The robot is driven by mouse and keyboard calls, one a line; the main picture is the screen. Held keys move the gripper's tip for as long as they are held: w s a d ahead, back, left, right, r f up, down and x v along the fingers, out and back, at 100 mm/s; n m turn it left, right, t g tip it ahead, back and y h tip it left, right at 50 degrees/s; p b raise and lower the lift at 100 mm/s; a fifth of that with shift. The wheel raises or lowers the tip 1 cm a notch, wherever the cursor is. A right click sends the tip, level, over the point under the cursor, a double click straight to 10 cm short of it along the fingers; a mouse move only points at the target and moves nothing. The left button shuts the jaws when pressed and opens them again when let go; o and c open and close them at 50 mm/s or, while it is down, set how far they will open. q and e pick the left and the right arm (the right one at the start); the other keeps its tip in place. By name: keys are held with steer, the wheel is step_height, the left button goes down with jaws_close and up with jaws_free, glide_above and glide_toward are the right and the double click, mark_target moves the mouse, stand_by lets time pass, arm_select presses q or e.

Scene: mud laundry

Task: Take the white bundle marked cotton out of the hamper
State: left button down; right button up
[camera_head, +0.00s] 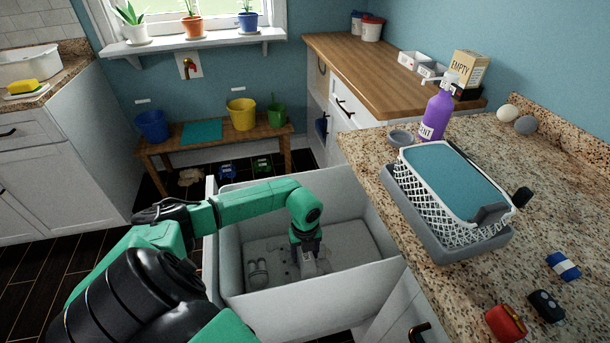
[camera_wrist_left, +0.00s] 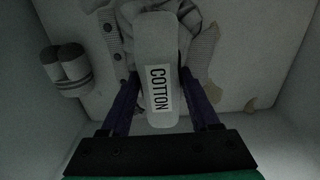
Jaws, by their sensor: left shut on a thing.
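The hamper (camera_head: 326,302) is an open white pull-out bin below the granite counter. My left gripper (camera_head: 308,264) reaches down inside it, near its floor. In the left wrist view the white bundle (camera_wrist_left: 155,40) bears a label reading COTTON and sits between the two dark fingers. The left gripper is shut on this bundle. Pale cloth with buttons (camera_wrist_left: 112,45) lies under and around it. The bundle's underside is hidden, so I cannot tell whether it still touches the cloth. My right gripper is not in view.
A rolled pair of striped socks (camera_wrist_left: 67,70) lies beside the bundle in the hamper. Hamper walls enclose my gripper. On the counter (camera_head: 570,200) stand a grey-white basket (camera_head: 440,213), a purple bottle (camera_head: 436,117) and small red, black and blue items.

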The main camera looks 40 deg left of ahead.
arm_select(q)
steer(key=shift+r, duration=0.15)
step_height(320, 180, up, 54)
steer(key=p, duration=2.8)
steer(key=shift+p, duration=0.3)
steer(key=s+d+b, duration=0.3)
steer(key=s+d, duration=0.3)
steer(key=s, duration=0.2)
steer(key=shift+f, duration=0.2)
